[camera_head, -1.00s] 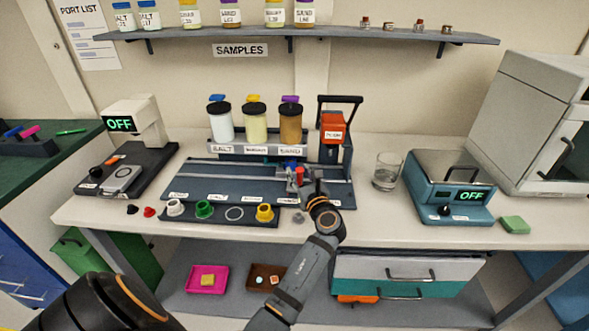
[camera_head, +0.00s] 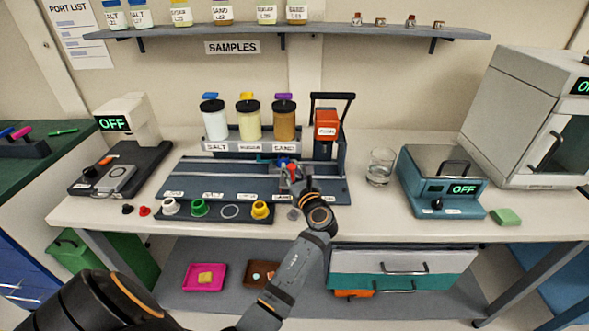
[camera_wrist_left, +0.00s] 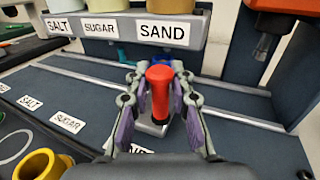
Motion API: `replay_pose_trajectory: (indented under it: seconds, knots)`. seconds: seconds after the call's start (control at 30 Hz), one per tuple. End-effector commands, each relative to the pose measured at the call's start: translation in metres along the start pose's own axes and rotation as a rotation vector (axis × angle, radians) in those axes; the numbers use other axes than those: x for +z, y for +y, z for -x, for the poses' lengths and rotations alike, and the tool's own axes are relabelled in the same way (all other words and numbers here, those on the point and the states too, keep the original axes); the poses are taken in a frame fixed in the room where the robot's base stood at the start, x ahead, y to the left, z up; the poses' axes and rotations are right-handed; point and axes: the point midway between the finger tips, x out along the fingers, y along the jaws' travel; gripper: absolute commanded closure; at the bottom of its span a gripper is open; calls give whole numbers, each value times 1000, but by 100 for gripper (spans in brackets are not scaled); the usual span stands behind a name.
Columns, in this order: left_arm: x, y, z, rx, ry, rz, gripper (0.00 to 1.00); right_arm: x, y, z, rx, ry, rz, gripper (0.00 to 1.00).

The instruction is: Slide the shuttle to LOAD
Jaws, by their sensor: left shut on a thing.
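The shuttle is a small grey block (camera_wrist_left: 150,127) with an upright red handle (camera_wrist_left: 160,92), on the dark slide station (camera_head: 225,182). My left gripper (camera_head: 290,173) has its two fingers on either side of the red handle, shut on it; it also shows in the left wrist view (camera_wrist_left: 160,100). The shuttle stands in front of the SAND jar (camera_head: 285,120), right of the track's middle. Front labels for SALT (camera_wrist_left: 30,102) and SUGAR (camera_wrist_left: 68,121) are readable; those near the gripper are partly hidden, and I cannot read LOAD. My right gripper is not in view.
A front strip holds coloured rings, including a yellow one (camera_head: 261,210). An orange-headed press (camera_head: 326,125) stands behind at right. A glass beaker (camera_head: 380,167) and a blue device (camera_head: 442,185) stand farther right. A scale (camera_head: 120,165) stands at left.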

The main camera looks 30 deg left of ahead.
Motion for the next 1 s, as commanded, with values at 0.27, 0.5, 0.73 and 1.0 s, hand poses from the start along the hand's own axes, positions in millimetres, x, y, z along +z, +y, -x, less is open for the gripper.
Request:
replay_pose_trajectory:
  seconds: [0.27, 0.5, 0.73, 1.0]
  knots:
    - [6, 60, -24, 3, -1, -11, 100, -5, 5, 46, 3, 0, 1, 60]
    - [0, 75, -30, 2, 2, -3, 100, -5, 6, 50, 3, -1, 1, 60]
    - [0, 74, -30, 1, 2, -3, 75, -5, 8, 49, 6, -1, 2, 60]
    - [0, 74, -30, 1, 1, -3, 61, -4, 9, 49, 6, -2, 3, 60]
